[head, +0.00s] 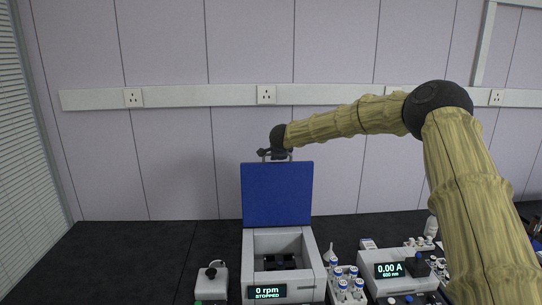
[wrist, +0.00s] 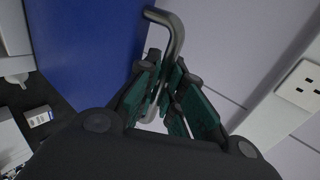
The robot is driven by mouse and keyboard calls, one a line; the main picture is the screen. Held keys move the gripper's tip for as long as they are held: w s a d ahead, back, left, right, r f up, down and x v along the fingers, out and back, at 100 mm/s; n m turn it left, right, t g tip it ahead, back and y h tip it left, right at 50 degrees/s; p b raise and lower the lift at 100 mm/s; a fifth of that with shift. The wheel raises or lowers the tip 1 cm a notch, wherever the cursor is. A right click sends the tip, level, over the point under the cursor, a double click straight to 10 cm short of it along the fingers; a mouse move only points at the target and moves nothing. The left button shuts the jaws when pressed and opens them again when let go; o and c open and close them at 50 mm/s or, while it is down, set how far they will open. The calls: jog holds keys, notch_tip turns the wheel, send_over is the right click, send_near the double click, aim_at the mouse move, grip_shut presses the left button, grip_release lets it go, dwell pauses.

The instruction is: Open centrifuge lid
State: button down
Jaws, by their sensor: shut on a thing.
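The centrifuge (head: 312,262) stands on the dark bench with its display reading 0 rpm, stopped. Its blue lid (head: 277,195) stands upright at the back, and the chamber below is uncovered. My gripper (head: 274,153) is at the top edge of the lid. In the wrist view the blue lid (wrist: 85,45) is at upper left, and a grey bent metal handle (wrist: 175,35) runs down between the green-padded fingers of my gripper (wrist: 168,100). The fingers are shut on the handle. The handle's lower part is partly hidden by the fingers.
A small white device (head: 211,283) stands left of the centrifuge. A rack of capped tubes (head: 345,284) and a spectrophotometer (head: 400,277) reading 0.00 A stand to its right. A wall rail with sockets (head: 200,96) runs behind. The bench at left is clear.

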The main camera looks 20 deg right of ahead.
jog(key=shift+w+f, duration=0.1)
dwell(0.4)
jog(key=c, duration=1.8)
grip_release()
jog(key=shift+d, duration=0.1)
jog(key=v, duration=1.2)
jog(key=shift+w+d, duration=0.1)
